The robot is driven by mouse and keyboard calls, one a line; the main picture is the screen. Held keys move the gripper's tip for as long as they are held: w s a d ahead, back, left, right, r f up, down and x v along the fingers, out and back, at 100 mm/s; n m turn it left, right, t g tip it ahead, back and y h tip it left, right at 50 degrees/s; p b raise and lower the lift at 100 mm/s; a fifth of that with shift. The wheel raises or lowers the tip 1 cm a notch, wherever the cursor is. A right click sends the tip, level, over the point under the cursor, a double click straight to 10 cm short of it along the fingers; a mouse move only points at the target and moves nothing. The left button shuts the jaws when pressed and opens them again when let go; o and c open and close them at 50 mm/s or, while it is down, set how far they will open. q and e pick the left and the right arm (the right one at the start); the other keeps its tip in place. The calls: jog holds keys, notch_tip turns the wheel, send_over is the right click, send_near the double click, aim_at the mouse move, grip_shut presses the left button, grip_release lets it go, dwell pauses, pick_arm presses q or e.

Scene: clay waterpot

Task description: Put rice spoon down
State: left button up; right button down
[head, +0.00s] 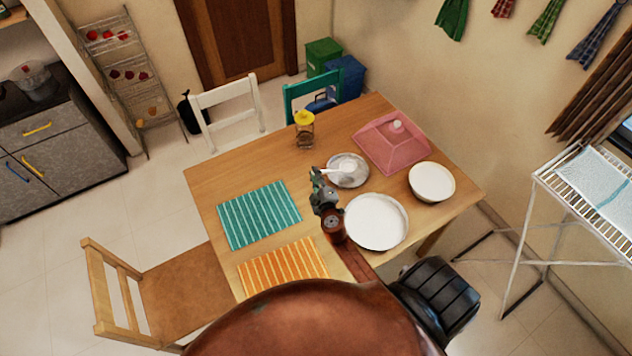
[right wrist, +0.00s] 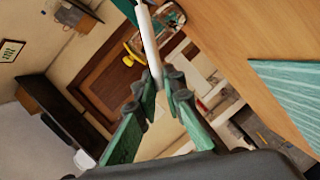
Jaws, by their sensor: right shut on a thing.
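My right gripper (head: 318,180) reaches over the wooden table and is shut on the white rice spoon (head: 336,171). In the right wrist view, the spoon's pale handle (right wrist: 149,45) stands out from between the fingertips (right wrist: 163,82). In the head view the spoon shows over a grey-white round dish (head: 360,178); I cannot tell whether it touches it. The spoon's far end is hard to make out against the dish. My left gripper is not in view.
On the table (head: 240,175) are a large white plate (head: 376,222), a white bowl (head: 432,182), a pink food cover (head: 391,143), a yellow-lidded jar (head: 304,130), a teal striped mat (head: 259,214) and an orange striped mat (head: 283,267). The table's far left part is clear.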

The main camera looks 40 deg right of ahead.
jog(key=shift+w+d+f+b, duration=0.3)
jog(key=shift+w+d+f, duration=0.1)
jog(key=shift+f, duration=0.2)
jog(key=f, duration=0.1)
jog(key=f+b, duration=0.2)
jog(key=shift+w+d+f, duration=0.1)
jog(key=shift+w+d, duration=0.15)
jog(key=shift+f+b, duration=0.25)
jog(key=shift+b, duration=0.15)
jog(key=shift+f, duration=0.15)
jog(key=c, duration=2)
grip_release()
jog(key=shift+c, duration=0.2)
